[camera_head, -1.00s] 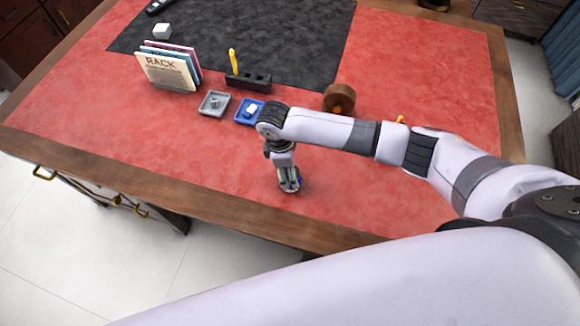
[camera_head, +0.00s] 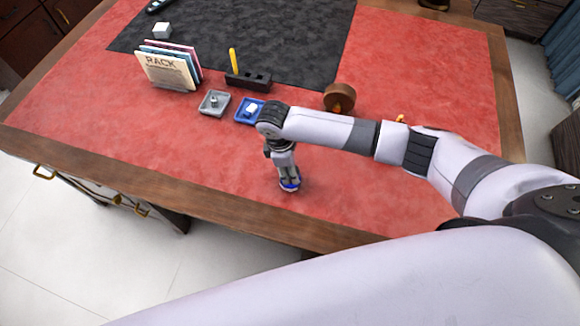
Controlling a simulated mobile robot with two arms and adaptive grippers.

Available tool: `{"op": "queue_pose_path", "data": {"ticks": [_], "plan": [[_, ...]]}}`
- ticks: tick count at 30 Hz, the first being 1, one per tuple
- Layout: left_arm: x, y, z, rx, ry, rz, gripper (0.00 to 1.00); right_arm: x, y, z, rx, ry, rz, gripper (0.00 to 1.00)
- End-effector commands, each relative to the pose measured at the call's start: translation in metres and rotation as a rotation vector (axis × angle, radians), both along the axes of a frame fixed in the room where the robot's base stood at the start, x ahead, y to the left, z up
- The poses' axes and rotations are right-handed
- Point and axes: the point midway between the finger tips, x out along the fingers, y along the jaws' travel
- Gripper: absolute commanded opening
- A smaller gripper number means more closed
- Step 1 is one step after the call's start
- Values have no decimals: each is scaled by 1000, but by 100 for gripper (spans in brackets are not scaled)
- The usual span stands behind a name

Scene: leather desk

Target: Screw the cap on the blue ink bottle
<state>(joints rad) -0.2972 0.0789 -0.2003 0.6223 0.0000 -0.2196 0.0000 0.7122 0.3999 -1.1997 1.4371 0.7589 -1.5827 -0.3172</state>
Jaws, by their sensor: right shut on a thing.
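My right gripper (camera_head: 288,182) points down at the front part of the red desk top, near the front edge. It is shut on a small blue thing at its fingertips, which looks like the blue ink bottle (camera_head: 289,186) or its cap. The fingers hide most of it, so I cannot tell cap from bottle or whether the cap sits on it. A blue tray (camera_head: 240,117) with a white item in it stands behind the gripper. My left gripper is not in view.
A grey tray (camera_head: 206,108) with a small grey item stands left of the blue tray. Behind are a letter rack (camera_head: 166,72), a dark pen holder (camera_head: 246,82) with a yellow pencil, and a brown wooden object (camera_head: 339,97). The red surface (camera_head: 130,135) at front left is clear.

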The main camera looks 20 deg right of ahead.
Motion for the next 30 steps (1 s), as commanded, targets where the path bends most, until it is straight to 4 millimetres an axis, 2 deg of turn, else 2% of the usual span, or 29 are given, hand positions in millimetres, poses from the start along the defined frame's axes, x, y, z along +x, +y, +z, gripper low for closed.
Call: {"op": "queue_pose_path", "data": {"ticks": [18,30], "plan": [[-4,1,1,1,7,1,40,-1,0,-2,0,2,-7,13],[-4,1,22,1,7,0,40,-1,0,-1,0,4,-223,13]]}}
